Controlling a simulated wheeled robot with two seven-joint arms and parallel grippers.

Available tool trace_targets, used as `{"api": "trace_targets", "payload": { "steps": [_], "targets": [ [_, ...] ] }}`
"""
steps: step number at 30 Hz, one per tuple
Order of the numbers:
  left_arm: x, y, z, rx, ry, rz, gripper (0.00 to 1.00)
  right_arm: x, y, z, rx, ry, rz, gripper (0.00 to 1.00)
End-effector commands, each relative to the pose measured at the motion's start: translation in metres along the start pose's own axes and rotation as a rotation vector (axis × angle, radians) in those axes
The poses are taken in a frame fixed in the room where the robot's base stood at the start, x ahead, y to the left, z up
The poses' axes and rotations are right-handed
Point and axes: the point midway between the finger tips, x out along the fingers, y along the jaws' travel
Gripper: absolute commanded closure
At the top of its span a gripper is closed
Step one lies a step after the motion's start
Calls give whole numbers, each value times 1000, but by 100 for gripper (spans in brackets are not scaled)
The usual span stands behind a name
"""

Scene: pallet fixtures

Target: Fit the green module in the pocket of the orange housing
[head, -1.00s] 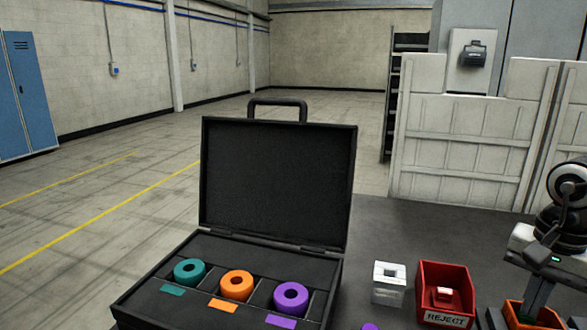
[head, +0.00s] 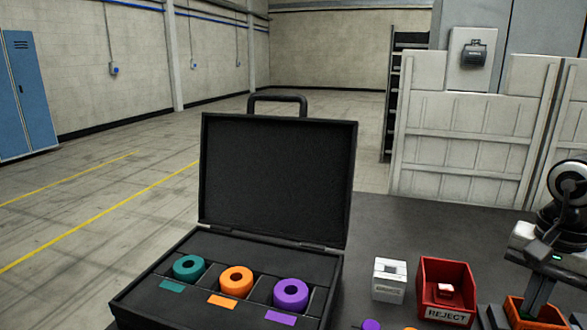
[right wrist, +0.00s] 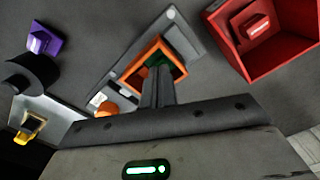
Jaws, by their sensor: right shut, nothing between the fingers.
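The orange housing (head: 513,316) is at the lower right of the head view, partly cut by the frame edge. In the right wrist view the orange housing (right wrist: 131,68) is a square frame on a grey plate. Something green, the green module (right wrist: 154,61), shows inside its pocket, mostly hidden by my fingers; I cannot tell how deep or level it sits. My right gripper (right wrist: 157,72) is shut with nothing between its fingers. Its tips are over or in the pocket. In the head view the right gripper (head: 532,308) is above the housing. My left gripper is not in view.
A red REJECT bin (head: 430,279) holding a small red piece stands left of the housing, beside a white block (head: 389,280). An open black case (head: 205,250) with teal, orange and purple rings is further left. Purple and orange items show at the bottom edge.

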Motion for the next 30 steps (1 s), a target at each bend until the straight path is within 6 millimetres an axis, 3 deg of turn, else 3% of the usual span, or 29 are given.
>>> {"api": "trace_targets", "payload": {
  "steps": [5,30],
  "targets": [
    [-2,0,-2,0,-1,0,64,-5,0,0,0,1,-1,100],
    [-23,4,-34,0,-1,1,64,-70,0,0,0,1,-2,100]
  ]
}}
